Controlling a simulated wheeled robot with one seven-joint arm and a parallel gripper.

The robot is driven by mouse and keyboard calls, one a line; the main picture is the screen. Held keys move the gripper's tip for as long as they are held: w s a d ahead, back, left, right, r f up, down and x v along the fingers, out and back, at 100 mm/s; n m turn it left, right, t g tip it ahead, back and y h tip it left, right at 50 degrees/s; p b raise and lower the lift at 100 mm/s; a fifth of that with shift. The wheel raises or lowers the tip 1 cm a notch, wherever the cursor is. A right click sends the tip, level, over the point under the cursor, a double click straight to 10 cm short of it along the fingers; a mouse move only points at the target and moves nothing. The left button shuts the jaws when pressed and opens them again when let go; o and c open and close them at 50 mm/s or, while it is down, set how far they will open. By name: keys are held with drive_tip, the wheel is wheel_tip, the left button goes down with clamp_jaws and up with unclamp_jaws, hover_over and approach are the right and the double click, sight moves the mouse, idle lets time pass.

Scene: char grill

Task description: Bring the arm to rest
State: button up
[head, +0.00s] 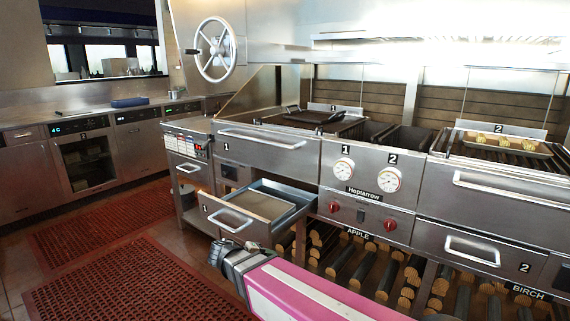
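My arm, pink and white, reaches in from the bottom of the head view and points up and left. At its far end my gripper (226,250) shows small and dark, low in front of the open drawer (262,205) under grill 1. In the picture it lies just below the drawer's handle (230,220); I cannot tell whether they touch. The fingers are too small and angled to show whether they are open or shut, and nothing is clearly held.
The drawer juts into the room. Grill 1's front (262,150) and grill 2's front (500,190) flank two dials; a tray of food (500,145) sits on grill 2. Split logs (350,270) lie below. Red floor mats (130,275) cover clear floor at left.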

drive_tip(key=d+f+m+g+y, duration=0.1)
drive_tip(key=d+f+m+y, duration=0.1)
drive_tip(key=d, duration=0.6)
drive_tip(key=d+f+m+g+y, duration=0.2)
drive_tip(key=d+f+y, duration=0.2)
drive_tip(key=d+y, duration=0.2)
drive_tip(key=d+f+m+g+y, duration=0.1)
drive_tip(key=d+f+m+y, duration=0.1)
drive_tip(key=d, duration=0.8)
drive_tip(key=shift+w+d+f+m+g+y, duration=0.3)
drive_tip(key=shift+w+f+g+y, duration=0.15)
drive_tip(key=shift+f+y, duration=0.5)
